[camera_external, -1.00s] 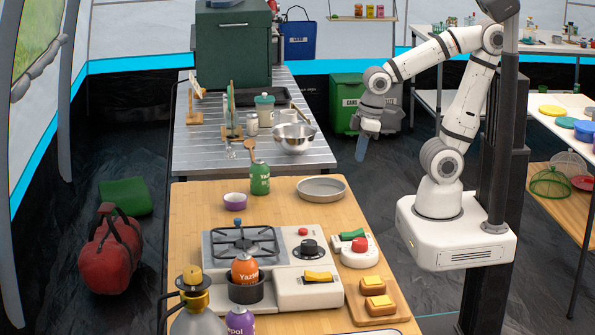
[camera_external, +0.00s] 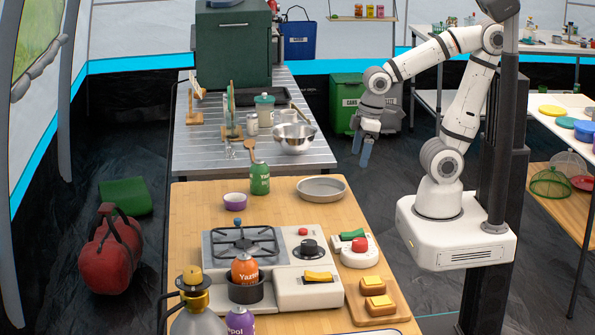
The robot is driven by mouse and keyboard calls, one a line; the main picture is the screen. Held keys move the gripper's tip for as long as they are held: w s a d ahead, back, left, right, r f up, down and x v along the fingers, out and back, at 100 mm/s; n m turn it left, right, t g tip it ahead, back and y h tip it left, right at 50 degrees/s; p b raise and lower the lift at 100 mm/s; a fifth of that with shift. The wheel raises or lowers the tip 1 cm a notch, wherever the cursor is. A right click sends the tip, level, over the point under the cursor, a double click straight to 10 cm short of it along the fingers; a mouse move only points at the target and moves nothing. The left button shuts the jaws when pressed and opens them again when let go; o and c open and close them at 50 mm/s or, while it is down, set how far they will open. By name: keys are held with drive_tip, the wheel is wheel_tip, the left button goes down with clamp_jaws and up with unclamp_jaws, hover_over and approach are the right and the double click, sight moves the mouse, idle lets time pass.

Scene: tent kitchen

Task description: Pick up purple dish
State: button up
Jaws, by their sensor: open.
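The purple dish (camera_external: 235,201) is a small round bowl with a pale inside. It stands upright on the wooden table, left of a green canister with a wooden handle sticking up (camera_external: 259,177). My gripper (camera_external: 361,152) hangs with its fingers pointing down, beyond the right edge of the metal table and over the dark floor. It is open and empty, well to the right of and behind the purple dish. Nothing hides the dish.
A grey pan (camera_external: 321,188) lies right of the canister, on the gripper's side. A camping stove (camera_external: 244,246) stands in front of the dish. A metal bowl (camera_external: 294,138) sits on the metal table behind. Bare wood (camera_external: 195,205) lies left of the dish.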

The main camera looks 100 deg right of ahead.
drive_tip(key=m+t+h+b, duration=0.2)
drive_tip(key=m+h, duration=0.1)
drive_tip(key=m, duration=0.4)
approach(237, 195)
drive_tip(key=shift+w+a+f, duration=0.15)
drive_tip(key=shift+w+a, duration=0.5)
drive_tip(key=shift+a, duration=0.35)
drive_tip(key=x, duration=0.7)
drive_tip(key=shift+a+f, duration=0.25)
drive_tip(key=shift+f, duration=0.25)
